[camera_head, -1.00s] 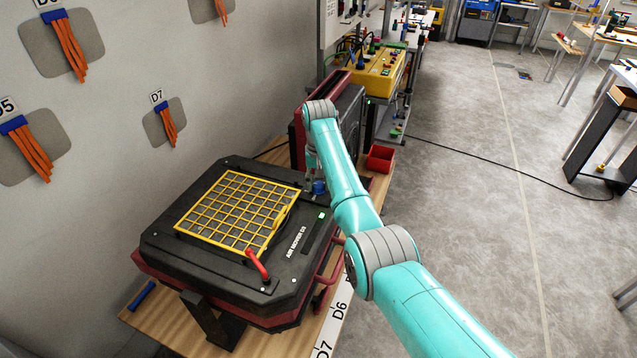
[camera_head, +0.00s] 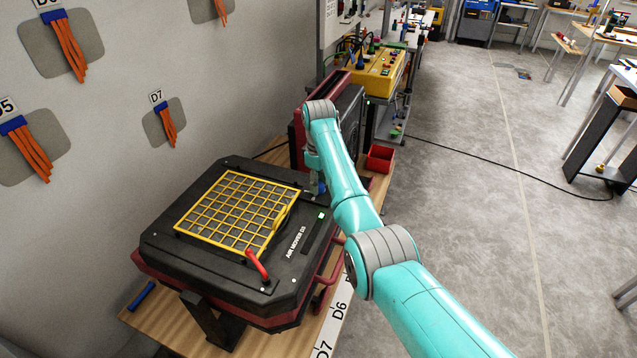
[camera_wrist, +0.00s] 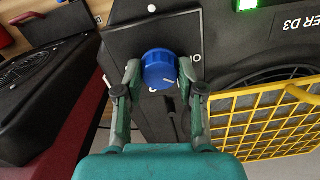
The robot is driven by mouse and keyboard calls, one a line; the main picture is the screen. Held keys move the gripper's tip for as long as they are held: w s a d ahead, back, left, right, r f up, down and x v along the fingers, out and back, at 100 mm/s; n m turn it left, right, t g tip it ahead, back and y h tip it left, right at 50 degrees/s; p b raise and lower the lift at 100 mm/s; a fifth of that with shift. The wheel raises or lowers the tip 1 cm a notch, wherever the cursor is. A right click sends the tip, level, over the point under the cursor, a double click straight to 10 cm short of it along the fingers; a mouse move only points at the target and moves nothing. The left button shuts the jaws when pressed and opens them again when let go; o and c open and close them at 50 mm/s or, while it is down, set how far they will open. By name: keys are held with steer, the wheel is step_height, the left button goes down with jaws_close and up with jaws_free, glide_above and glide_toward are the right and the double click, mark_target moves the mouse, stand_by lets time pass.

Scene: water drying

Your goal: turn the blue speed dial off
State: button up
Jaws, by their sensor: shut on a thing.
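The blue speed dial (camera_wrist: 158,69) sits on a dark panel of the air mover, with white marks around it, as the wrist view shows. Its white pointer line points to the lower right in that view. My gripper (camera_wrist: 159,76) has one finger on each side of the dial and is shut on it. In the head view my gripper (camera_head: 318,180) is at the panel's far right corner, and my arm mostly hides the dial. The air mover (camera_head: 160,237) lies on the bench with its yellow grille (camera_head: 237,172) facing up.
A green lit display (camera_head: 321,216) is beside the panel. A red lever (camera_head: 258,265) stands at the grille's near corner. A second dark red machine (camera_head: 297,140) stands close behind my gripper. A red bin (camera_head: 380,158) is to its right.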

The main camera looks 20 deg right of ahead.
steer(key=n, duration=0.3)
steer(key=shift+n, duration=2.1)
steer(key=o, duration=1.1)
steer(key=shift+o, duration=0.2)
steer(key=shift+r, duration=0.1)
step_height(320, 180, up, 12)
